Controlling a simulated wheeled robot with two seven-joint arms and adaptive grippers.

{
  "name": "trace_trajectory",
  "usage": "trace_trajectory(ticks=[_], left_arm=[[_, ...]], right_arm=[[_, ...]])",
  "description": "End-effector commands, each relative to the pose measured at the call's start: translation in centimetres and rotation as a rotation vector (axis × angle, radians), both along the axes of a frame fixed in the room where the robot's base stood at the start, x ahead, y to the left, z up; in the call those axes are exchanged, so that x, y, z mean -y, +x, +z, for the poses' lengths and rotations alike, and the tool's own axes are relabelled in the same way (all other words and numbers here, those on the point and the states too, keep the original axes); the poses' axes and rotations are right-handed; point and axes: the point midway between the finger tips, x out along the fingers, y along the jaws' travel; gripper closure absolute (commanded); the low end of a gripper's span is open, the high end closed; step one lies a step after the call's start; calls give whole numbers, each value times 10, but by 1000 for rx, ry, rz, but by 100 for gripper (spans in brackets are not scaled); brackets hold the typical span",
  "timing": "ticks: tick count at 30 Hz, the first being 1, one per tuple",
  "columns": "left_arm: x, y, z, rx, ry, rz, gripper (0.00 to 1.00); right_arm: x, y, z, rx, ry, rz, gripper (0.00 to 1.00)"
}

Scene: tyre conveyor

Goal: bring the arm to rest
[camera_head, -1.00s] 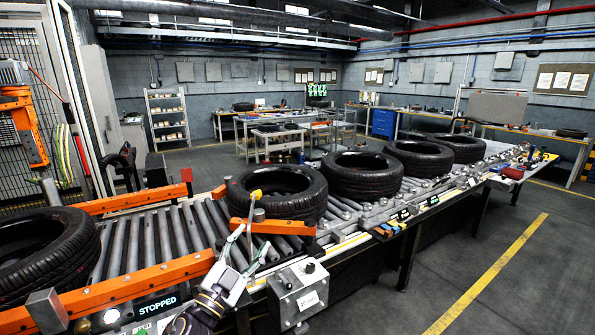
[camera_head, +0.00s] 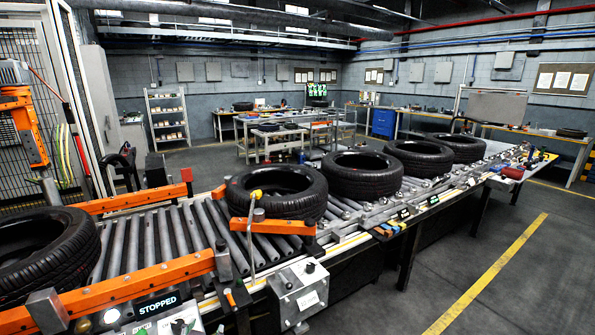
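Neither of my grippers shows clearly in the head view. A small dark and green shape (camera_head: 182,327) at the bottom edge, beside the STOPPED display (camera_head: 157,306), is too cut off to identify. A lever with a yellow knob (camera_head: 256,194) stands at the conveyor's near side, with its rod bent downward and nothing holding it. A black tyre (camera_head: 300,203) lies flat behind the lever. Another tyre (camera_head: 60,262) lies at the far left between orange guide rails (camera_head: 150,283).
The roller conveyor (camera_head: 148,235) runs across the view, with several more tyres (camera_head: 362,187) to the right. A grey control box (camera_head: 298,290) sticks out at the near side. An orange-handled item (camera_head: 230,298) hangs beside it. The floor at right is open.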

Motion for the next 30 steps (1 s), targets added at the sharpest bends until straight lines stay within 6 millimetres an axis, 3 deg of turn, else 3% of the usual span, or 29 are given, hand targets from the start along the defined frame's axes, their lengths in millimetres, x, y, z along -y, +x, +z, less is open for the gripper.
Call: trace_trajectory(ticks=[6, 13, 27, 30], left_arm=[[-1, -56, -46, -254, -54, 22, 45], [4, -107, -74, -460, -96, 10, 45], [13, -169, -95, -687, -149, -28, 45], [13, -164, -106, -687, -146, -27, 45]], right_arm=[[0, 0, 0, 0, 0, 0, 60], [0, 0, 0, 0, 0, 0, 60], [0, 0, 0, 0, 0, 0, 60], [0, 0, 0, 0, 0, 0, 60]])
